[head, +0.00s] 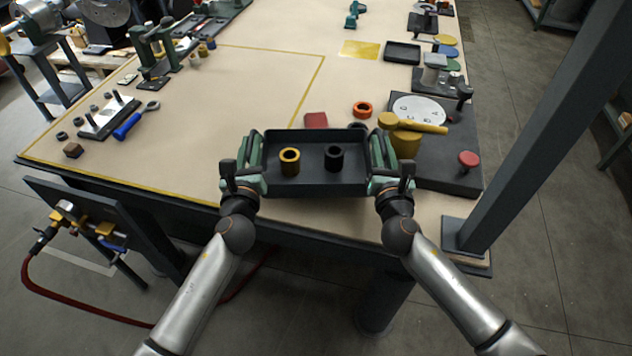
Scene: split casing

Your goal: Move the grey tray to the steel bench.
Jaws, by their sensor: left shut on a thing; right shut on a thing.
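The grey tray (314,181) is at the front edge of a large beige-topped workbench (240,110). My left gripper (252,165) is shut on the tray's left end. My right gripper (380,164) is shut on its right end. The tray looks level; I cannot tell whether it touches the bench top. I cannot tell which surface is the steel bench.
A dark plate with a white dial (418,111), a yellow-handled part (405,140) and a red knob (468,159) lies close right of the tray. A grey post (530,125) stands at right. The bench's middle left is clear.

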